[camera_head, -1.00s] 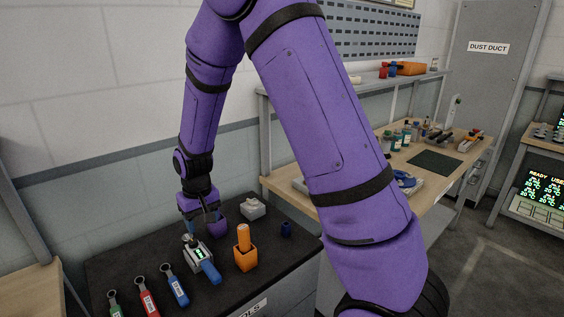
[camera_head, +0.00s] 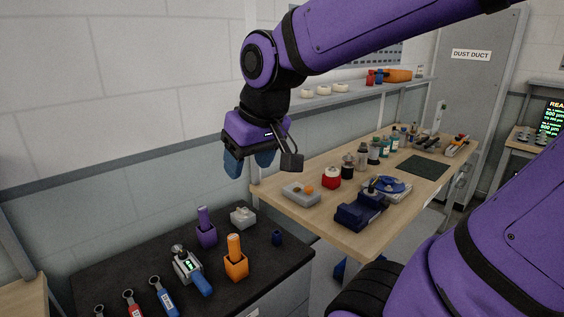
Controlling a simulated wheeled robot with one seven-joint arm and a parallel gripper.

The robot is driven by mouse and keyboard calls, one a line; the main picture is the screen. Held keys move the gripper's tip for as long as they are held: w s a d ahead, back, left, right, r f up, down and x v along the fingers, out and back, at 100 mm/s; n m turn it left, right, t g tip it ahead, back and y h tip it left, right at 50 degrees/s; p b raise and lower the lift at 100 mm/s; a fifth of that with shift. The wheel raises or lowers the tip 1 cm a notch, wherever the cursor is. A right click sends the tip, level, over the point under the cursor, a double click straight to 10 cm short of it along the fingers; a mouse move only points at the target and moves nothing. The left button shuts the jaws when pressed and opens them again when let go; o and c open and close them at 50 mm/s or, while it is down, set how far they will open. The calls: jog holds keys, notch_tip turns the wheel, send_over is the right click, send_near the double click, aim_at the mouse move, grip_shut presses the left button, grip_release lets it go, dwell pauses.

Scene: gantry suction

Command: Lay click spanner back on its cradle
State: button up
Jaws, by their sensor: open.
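The click spanner (camera_head: 202,285), with a blue handle and a round metal head, lies on the dark tool cabinet top at lower left. It rests across a grey cradle block (camera_head: 186,267) with a small green lit display; the spanner hides part of the cradle, so I cannot tell how fully it is seated. My gripper (camera_head: 250,166) is open and empty, high above and to the right of the spanner, its blue fingers pointing down. It is clear of the cabinet top.
Blue (camera_head: 165,298) and red (camera_head: 133,306) tagged tools lie left. A cluttered wooden bench (camera_head: 345,238) stands right.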

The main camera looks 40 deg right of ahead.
jog(key=s+r+t, duration=0.1)
jog(key=s, duration=0.6)
jog(key=shift+s+d+r, duration=0.3)
jog(key=shift+d+r, duration=0.1)
jog(key=shift+d, duration=0.05)
dwell(0.6)
